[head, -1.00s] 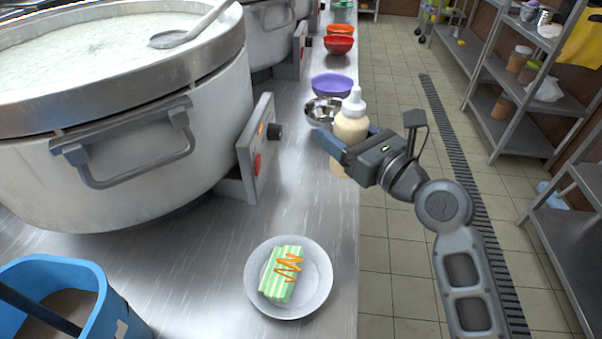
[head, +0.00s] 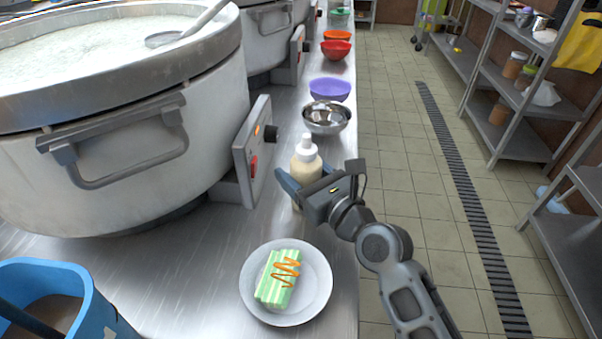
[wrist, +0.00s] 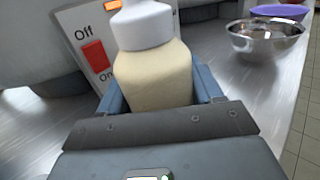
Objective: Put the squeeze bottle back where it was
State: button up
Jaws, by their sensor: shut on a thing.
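The squeeze bottle (head: 306,166), with cream contents and a white cap, is upright between the fingers of my gripper (head: 303,186). My gripper is shut on its body. In the head view they are over the steel counter, between the control box and the counter's right edge, behind the plate. I cannot tell whether the bottle's base touches the counter; its lower part is partly hidden. In the wrist view the bottle (wrist: 152,75) fills the middle, between the blue fingers of my gripper (wrist: 158,95), with the control box behind it.
A white plate (head: 322,285) with a green striped block (head: 268,292) and orange sauce sits in front. A steel bowl (head: 326,117) and a purple bowl (head: 330,90) stand behind. A large stockpot (head: 120,180) and control box (head: 252,140) stand left; a blue bucket (head: 85,290) is front left.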

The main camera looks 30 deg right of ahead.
jog(key=o, duration=0.8)
jog(key=shift+f, duration=0.1)
jog(key=shift+s, duration=0.1)
jog(key=s, duration=0.4)
jog(key=s+d+b, duration=0.1)
jog(key=s, duration=0.2)
jog(key=s+d, duration=0.1)
jog(key=s, duration=0.3)
jog(key=shift+s+r, duration=0.2)
jog(key=shift+s, duration=0.1)
